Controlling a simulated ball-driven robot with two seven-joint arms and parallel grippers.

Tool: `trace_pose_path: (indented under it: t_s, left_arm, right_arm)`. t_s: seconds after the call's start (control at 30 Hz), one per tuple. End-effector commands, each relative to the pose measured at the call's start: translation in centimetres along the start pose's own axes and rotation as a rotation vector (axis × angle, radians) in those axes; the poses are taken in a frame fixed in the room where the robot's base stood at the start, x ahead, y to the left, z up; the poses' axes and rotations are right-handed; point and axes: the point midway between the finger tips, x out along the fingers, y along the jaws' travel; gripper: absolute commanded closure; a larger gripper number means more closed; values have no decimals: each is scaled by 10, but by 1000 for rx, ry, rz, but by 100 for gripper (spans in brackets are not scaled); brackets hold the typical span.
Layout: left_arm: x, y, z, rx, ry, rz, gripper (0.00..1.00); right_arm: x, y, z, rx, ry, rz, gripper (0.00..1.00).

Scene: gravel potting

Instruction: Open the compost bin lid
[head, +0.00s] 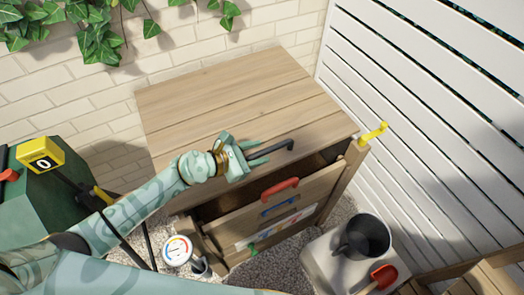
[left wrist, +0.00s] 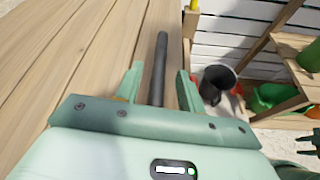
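The compost bin (head: 320,193) is a wooden box against the brick wall. Its plank lid (head: 230,90) lies over the top, with a dark gap below its front edge. A black bar handle (head: 283,147) is at the lid's front; the bar also shows in the left wrist view (left wrist: 160,65). My left gripper (head: 262,156) is at the handle. In the left wrist view its fingers (left wrist: 158,88) stand open on either side of the bar, with space at both sides. At that view's right edge a dark green pronged shape, possibly my right gripper (left wrist: 309,141), is cut off.
A yellow hook (head: 374,133) stands at the bin's right corner. Red (head: 280,188) and blue handles are on the front. A dial gauge (head: 178,250) is at lower left. A black bucket (head: 350,245) and red scoop (head: 383,276) are at lower right. A slatted white fence closes the right side.

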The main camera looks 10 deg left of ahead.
Motion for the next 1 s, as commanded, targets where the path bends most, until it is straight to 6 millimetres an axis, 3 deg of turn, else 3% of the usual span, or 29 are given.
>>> trace_pose_path:
  t_s: [0.2,0.47,0.63,1.0]
  left_arm:
    - [20,0,-1,-1,0,0,61]
    - [21,0,0,-1,1,0,61]
    - [21,0,0,-1,0,1,100]
    - [15,7,13,-35,-1,-13,100]
  right_arm:
    - [6,0,2,0,-3,-1,64]
    - [5,0,2,1,-2,-1,64]
    - [5,0,2,1,-3,-1,64]
    - [-4,0,0,1,2,1,64]
